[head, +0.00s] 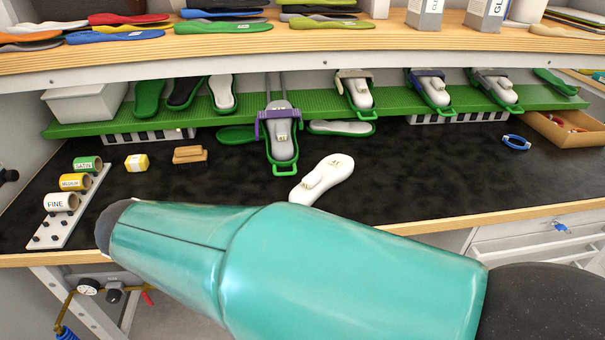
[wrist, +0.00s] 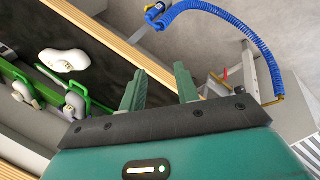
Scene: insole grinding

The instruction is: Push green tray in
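The green tray (head: 284,165) is slid out in front of the green shelf on two metal rails. It carries a grey-white insole under a purple clamp (head: 277,114), and its loop handle faces me. Green tray frames with pale insoles (wrist: 75,103) show at the left of the wrist view; I cannot tell surely which is the slid-out one. My gripper (wrist: 160,68) is open and empty, its two green fingers apart, near the wooden bench edge and away from the trays. In the head view my teal arm crosses the front and the gripper does not show.
A loose white insole (head: 323,179) lies on the black bench right of the tray. Other trays (head: 357,98) sit back along the green shelf (head: 310,95). A brush (head: 189,155) and grit rolls (head: 75,182) lie left. A blue coiled hose (wrist: 215,10) hangs near my gripper.

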